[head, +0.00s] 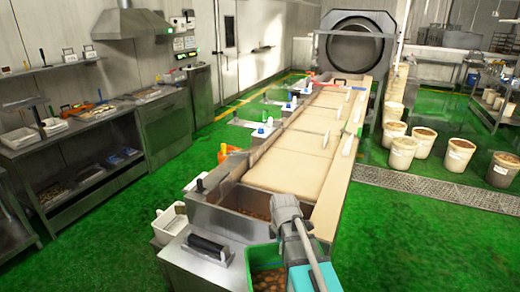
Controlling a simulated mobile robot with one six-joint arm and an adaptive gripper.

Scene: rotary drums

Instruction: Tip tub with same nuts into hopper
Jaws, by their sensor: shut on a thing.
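A green tub (262,252) with brown nuts in it stands upright at the bottom centre, cut off by the lower edge of the view. My gripper (284,236) is shut on the green tub at its right side; its fingertips are mostly hidden by my own arm. A steel hopper (215,217) lies just beyond the tub, at the near end of the long machine. Brown nuts show in the bottom of the hopper. My arm covers the hopper's right part.
A cream belt (290,160) runs from the hopper back to a large round drum (350,52). A white container (168,222) and a black roller (207,243) are left of the tub. Several white buckets (457,154) stand on the green floor at right.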

